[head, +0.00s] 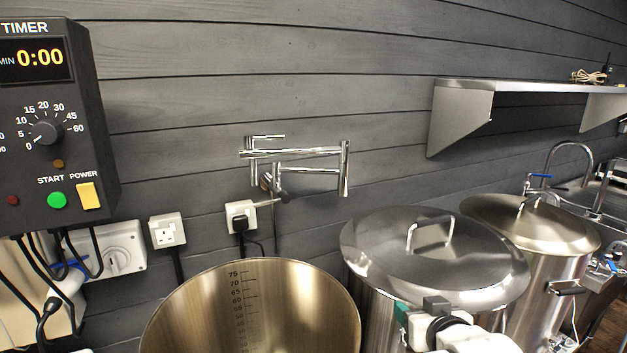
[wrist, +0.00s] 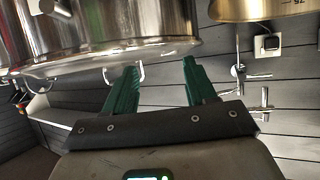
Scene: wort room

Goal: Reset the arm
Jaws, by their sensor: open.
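My gripper (wrist: 159,66) shows in the wrist view with its two green fingers spread apart and nothing between them. The wrist picture is upside down. In the head view, part of my arm and a green finger show at the bottom edge, in front of the middle lidded steel pot (head: 385,250). A steel pot also fills the top left of the wrist view (wrist: 120,25), close beyond the fingertips. I cannot tell whether the fingers touch it.
An open steel pot (head: 250,310) with volume marks stands left of the arm, another lidded pot (head: 530,225) to the right. A timer box (head: 50,120), chrome folding tap (head: 300,155), sockets (head: 167,231) and shelf (head: 530,87) are on the grey wall. A sink tap (head: 570,150) is far right.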

